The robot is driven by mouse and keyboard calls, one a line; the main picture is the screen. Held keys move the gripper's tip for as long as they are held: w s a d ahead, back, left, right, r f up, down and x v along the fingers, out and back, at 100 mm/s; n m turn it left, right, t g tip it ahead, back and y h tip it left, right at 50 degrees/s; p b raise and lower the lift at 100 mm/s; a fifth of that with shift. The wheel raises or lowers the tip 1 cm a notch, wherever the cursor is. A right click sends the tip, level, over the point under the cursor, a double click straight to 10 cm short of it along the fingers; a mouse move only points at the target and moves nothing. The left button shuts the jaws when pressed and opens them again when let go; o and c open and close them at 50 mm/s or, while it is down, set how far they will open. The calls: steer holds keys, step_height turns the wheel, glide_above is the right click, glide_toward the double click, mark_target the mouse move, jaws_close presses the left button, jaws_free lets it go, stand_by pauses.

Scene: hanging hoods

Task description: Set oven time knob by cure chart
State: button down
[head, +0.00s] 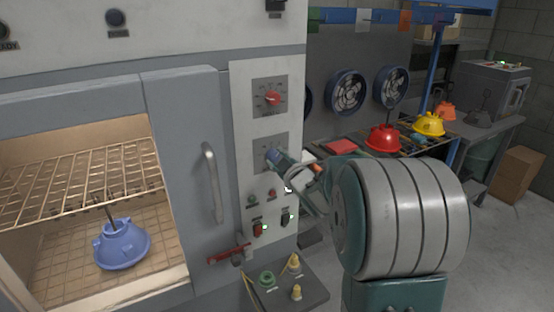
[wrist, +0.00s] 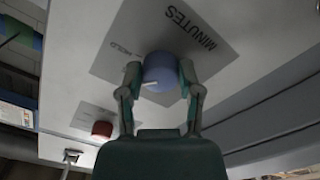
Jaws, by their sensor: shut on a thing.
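My gripper (wrist: 160,88) is shut on this knob, one finger on each side, and a white pointer line shows on the knob's edge. In the head view my gripper (head: 283,162) reaches the lower dial plate (head: 262,143) on the oven panel, and its fingers partly hide the knob. A red knob (head: 272,98) is on the plate above. No cure chart can be made out.
The oven door has a window and a vertical handle (head: 212,182); a blue hood (head: 122,245) is inside. Below the dials are small buttons and lit switches (head: 259,228). Red (head: 383,138) and yellow (head: 429,124) hoods are at the right.

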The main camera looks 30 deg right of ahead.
steer(key=shift+c, duration=1.3)
jaws_free()
steer(key=shift+a, duration=0.1)
steer(key=s, duration=1.2)
steer(key=shift+d, duration=0.2)
steer(key=shift+w, duration=0.1)
steer(key=s+a+f+m+g, duration=0.2)
steer(key=s+a+m+g, duration=0.2)
steer(key=s, duration=0.7)
steer(key=s+a+f+m+g, duration=0.1)
steer(key=s+a+m+g, duration=0.3)
steer(key=s+a+g, duration=0.4)
steer(key=s+a, duration=0.3)
steer(key=a, duration=0.2)
steer(key=shift+a+f+h, duration=0.25)
steer(key=shift+f+h, duration=0.05)
steer(key=shift+f, duration=0.05)
